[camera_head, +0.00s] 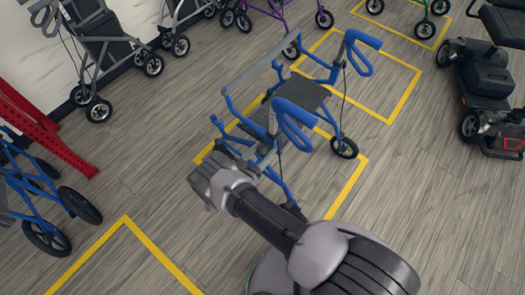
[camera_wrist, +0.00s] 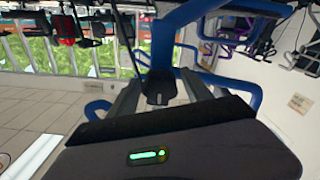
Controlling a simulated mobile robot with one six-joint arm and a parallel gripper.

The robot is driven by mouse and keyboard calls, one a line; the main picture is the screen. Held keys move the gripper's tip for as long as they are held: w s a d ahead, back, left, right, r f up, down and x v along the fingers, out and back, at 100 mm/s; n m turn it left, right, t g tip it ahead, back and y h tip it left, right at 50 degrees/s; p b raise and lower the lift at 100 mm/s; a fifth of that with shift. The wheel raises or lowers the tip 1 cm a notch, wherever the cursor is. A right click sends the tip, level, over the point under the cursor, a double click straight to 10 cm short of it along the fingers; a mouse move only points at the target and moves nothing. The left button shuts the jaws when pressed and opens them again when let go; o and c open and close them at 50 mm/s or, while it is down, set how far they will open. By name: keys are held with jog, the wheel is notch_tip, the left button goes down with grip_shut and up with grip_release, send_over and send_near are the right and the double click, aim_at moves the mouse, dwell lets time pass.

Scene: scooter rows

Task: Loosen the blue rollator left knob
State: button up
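The blue rollator (camera_head: 300,92) stands on the floor in a yellow-outlined bay in the head view, with a dark seat and blue loop handles. My gripper (camera_head: 206,184) is at its near lower-left side, in front of part of its frame. I cannot tell whether they touch. In the wrist view, blue tubes (camera_wrist: 190,15) pass close by above and beside my gripper (camera_wrist: 160,95). A small dark piece shows between two grey bars there. I cannot tell whether it is the left knob, or whether the fingers are spread. No knob is clearly visible in the head view.
A black scooter (camera_head: 487,80) stands at the right. A grey rollator (camera_head: 103,48) is at the upper left, by the wall. A red rack (camera_head: 45,130) and another blue-framed walker (camera_head: 45,200) are at the left. Bare wooden floor lies between them.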

grip_shut()
